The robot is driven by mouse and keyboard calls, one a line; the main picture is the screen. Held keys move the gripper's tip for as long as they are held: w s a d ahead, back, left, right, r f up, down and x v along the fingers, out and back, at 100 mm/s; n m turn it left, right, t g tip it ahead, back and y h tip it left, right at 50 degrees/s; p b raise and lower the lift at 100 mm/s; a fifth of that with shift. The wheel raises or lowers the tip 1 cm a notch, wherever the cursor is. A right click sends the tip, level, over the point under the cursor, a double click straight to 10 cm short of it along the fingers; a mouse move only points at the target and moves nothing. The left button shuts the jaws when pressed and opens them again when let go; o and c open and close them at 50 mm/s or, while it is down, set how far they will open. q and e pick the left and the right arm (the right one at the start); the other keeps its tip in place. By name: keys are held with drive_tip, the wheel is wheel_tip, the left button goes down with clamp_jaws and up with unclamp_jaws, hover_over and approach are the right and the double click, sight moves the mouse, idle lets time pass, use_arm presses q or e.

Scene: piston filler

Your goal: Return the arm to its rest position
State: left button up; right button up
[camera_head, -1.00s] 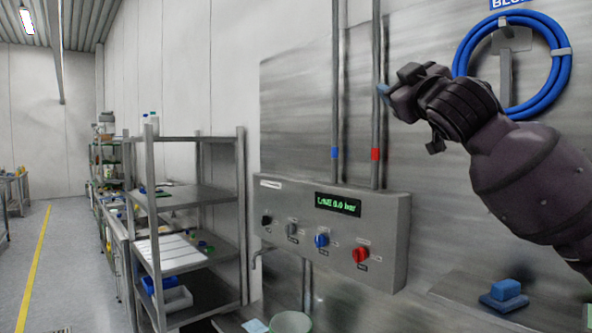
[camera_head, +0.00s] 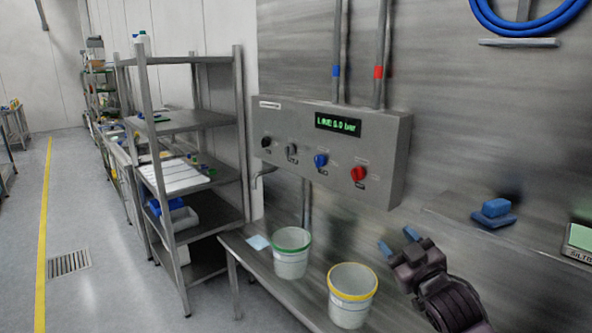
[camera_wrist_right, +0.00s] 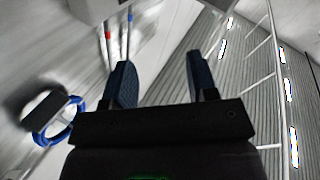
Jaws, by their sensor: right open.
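My right gripper (camera_head: 398,243) is at the lower right of the head view, over the bench and to the right of the yellow-rimmed bucket. Its two blue-tipped fingers are apart with nothing between them. In the right wrist view the open fingers (camera_wrist_right: 158,82) show with an empty gap, and the wall and ceiling lie beyond. My left gripper does not show in the head view.
A grey control box (camera_head: 335,150) with several knobs is on the wall. A bucket with a green rim (camera_head: 291,262) and one with a yellow rim (camera_head: 350,312) stand on the bench (camera_head: 262,268). A blue block (camera_head: 495,208) sits on a ledge. Metal shelving (camera_head: 190,122) stands left.

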drive_tip(key=s+d+f+m+g+h, duration=0.2)
drive_tip(key=s+d+f+m+g, duration=0.1)
drive_tip(key=s+f, duration=1.2)
drive_tip(key=s+d+f+m+g+h, duration=0.3)
drive_tip(key=s+f+m, duration=0.1)
drive_tip(key=s+f, duration=1.1)
wheel_tip(320, 180, down, 3)
drive_tip(key=shift+d+r+g+h, duration=0.1)
drive_tip(key=shift+d+g+h, duration=0.2)
drive_tip(key=shift+d+g, duration=0.1)
drive_tip(key=shift+w, duration=0.1)
drive_tip(key=shift+c, duration=0.5)
